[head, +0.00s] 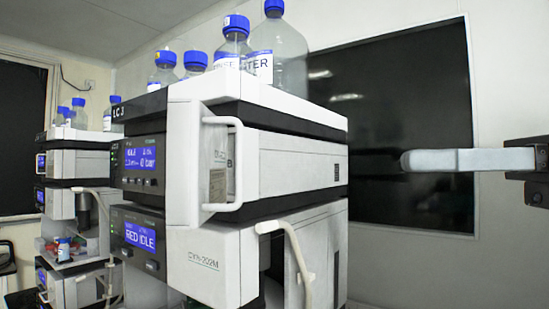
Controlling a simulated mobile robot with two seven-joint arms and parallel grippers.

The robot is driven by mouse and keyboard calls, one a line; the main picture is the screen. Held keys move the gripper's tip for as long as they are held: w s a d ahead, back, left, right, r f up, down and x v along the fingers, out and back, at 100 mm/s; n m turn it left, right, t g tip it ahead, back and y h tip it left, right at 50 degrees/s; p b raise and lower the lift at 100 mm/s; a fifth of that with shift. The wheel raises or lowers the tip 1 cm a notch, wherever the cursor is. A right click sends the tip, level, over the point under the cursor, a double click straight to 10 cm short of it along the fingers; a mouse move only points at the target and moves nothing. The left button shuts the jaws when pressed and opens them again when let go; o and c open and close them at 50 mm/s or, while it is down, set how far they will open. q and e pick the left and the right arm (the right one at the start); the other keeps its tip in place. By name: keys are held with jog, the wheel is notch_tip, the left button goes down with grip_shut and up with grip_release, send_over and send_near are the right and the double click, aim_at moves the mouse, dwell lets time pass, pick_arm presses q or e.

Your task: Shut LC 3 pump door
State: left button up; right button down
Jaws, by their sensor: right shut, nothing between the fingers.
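The LC 3 stack (118,111) stands left of centre in the head view. Its pump module with a lit blue display (140,153) is the upper one. The white pump door (183,165) appears to stand open, out from the module front. Small inner parts (218,165) show beside it, behind the white loop handle (239,165). How far the door is swung out I cannot tell exactly. My right gripper (404,160) is shut and empty, pointing left, well to the right of the door and touching nothing visible. My left gripper is not in view.
Blue-capped bottles (281,58) stand on top of the stack. Another stack (75,160) stands at far left. A dark wall panel (405,100) is behind the gripper.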

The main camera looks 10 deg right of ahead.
jog(key=p, duration=0.4)
send_near(196, 164)
jog(key=w+a, duration=0.1)
jog(key=w, duration=0.2)
jog(key=shift+w+a+p, duration=0.2)
jog(key=shift+a+p, duration=0.15)
jog(key=shift+a, duration=0.35)
jog(key=shift+f, duration=0.1)
